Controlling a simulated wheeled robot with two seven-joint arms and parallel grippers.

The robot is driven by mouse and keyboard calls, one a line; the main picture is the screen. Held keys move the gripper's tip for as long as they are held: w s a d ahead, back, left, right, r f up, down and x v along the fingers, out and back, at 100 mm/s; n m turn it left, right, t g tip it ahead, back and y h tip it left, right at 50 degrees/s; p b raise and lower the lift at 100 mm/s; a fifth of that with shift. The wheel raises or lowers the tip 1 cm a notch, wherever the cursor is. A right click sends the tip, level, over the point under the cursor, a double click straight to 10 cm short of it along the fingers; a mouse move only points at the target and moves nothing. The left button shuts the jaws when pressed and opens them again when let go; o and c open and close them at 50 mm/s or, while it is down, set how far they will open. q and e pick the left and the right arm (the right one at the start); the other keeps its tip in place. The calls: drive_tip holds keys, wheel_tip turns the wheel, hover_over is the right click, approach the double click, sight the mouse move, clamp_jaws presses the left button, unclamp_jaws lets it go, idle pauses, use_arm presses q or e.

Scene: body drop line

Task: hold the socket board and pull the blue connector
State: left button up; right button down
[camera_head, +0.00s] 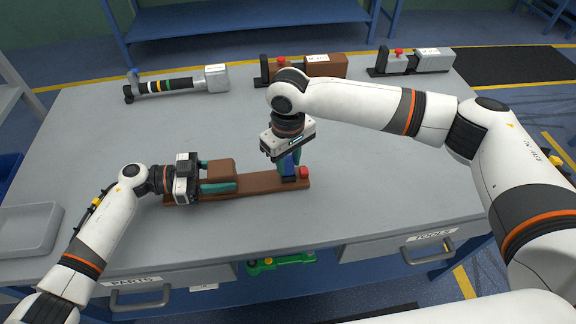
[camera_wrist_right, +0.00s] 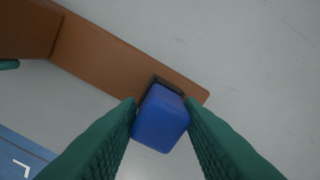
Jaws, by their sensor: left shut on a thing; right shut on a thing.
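The brown socket board (camera_head: 262,184) lies flat on the grey table, with a raised brown block at its left end and a red knob (camera_head: 303,172) at its right end. My left gripper (camera_head: 219,177) is shut on the board's raised block, its teal fingers on either side. The blue connector (camera_head: 288,165) stands upright near the board's right end. My right gripper (camera_head: 284,160) reaches down from above and is shut on it. In the right wrist view the blue connector (camera_wrist_right: 161,120) sits between both green fingers, beside the black socket (camera_wrist_right: 168,84); I cannot tell how deep it sits.
At the back stand a striped cylinder fixture (camera_head: 178,85), a brown block fixture (camera_head: 325,66) and a grey one (camera_head: 432,60). A grey tray (camera_head: 28,230) is at the left edge. Drawers with handles face the front. The table's right side is clear.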

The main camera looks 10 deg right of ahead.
sight(288, 159)
use_arm(q)
drive_tip(key=shift+s+f, duration=0.15)
drive_tip(key=shift+f, duration=0.3)
use_arm(e)
drive_tip(key=shift+r, duration=0.9)
wheel_tip(288, 159, up, 9)
idle(1.1)
drive_tip(key=c, duration=1.8)
unclamp_jaws()
clamp_jaws()
use_arm(q)
drive_tip(key=o, duration=1.1)
drive_tip(key=shift+c, duration=0.2)
drive_tip(key=shift+o, duration=1.3)
drive_tip(key=shift+w+r, duration=0.2)
use_arm(e)
drive_tip(key=shift+w+f, duration=0.1)
